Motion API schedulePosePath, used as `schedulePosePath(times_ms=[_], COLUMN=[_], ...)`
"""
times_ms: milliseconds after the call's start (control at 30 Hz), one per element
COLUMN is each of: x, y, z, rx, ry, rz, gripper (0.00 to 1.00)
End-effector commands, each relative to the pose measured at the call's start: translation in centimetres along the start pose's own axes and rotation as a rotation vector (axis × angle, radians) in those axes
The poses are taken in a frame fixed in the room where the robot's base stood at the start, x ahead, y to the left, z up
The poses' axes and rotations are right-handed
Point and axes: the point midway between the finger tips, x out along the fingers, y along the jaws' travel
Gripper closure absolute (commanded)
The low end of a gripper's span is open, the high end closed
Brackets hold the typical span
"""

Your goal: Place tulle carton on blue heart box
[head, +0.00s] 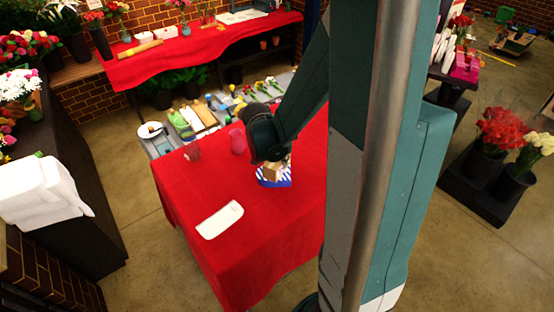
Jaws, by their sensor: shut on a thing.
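The tulle carton (273,173) is a small tan box in the head view, on the red-covered table. My gripper (276,162) is shut on it from above; its fingers are mostly hidden behind my dark wrist. A blue-and-white striped piece (283,183), apparently the blue heart box, lies flat on the red cloth directly below the carton. The carton overlaps it in the picture. I cannot tell whether the carton touches it or hangs just above it.
On the red table (240,262) stand a pink vase (237,141) and a clear reddish glass (192,151) to the left. A white tray (220,220) lies nearer the front. A low shelf of small goods (205,116) is behind.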

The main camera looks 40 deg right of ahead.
Motion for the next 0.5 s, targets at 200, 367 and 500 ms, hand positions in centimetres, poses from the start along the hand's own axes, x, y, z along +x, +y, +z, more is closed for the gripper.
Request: schedulePosePath(times_ms=[200, 367, 500], x=[0.27, 0.28, 0.27], y=[0.0, 0.0, 0.0], z=[0.11, 0.11, 0.11], rx=[0.0, 0.0, 0.0], ry=[0.0, 0.0, 0.0], rz=[0.0, 0.0, 0.0], gripper=[0.8, 0.52, 0.5])
